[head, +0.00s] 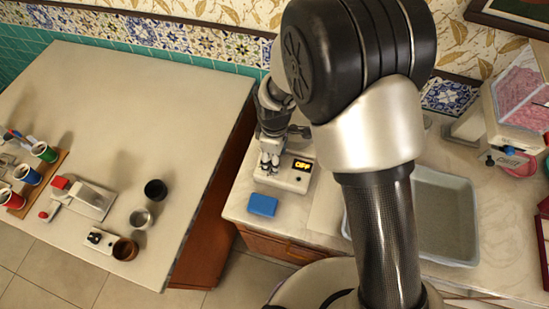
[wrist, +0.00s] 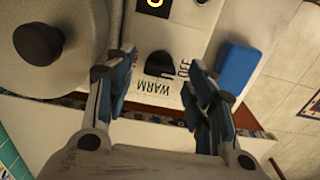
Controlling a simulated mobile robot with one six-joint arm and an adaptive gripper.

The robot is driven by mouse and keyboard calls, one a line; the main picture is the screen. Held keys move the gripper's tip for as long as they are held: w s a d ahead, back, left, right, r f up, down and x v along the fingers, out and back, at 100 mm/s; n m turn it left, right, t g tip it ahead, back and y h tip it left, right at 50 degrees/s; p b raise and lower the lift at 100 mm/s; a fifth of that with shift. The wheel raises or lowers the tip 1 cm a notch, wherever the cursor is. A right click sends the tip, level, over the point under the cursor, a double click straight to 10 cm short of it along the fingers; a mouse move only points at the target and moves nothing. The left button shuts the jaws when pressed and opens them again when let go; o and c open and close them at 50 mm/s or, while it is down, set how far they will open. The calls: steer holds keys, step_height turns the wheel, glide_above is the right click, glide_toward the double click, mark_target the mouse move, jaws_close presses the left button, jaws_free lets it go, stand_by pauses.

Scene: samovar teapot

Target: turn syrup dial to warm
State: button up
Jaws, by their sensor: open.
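The syrup dial (wrist: 160,65) is a small black knob on a pale panel, printed with WARM and OFF in the wrist view. Part of another label shows by the left finger. My gripper (wrist: 158,74) is open, its blue-padded fingers on either side of the dial. I cannot tell whether either finger touches it. In the head view my gripper (head: 270,158) is over the pale warmer (head: 286,181), whose amber display (head: 303,166) appears to read OFF. The dial itself is hard to make out there.
A blue block (head: 263,205) lies in front of the warmer, close to the right finger in the wrist view. A round lid with a black knob (wrist: 38,43) is at upper left there. A grey basin (head: 440,215) stands right, partly behind my arm.

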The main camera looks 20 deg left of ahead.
steer(key=shift+f, duration=0.45)
steer(key=c, duration=1.1)
steer(key=shift+o, duration=0.2)
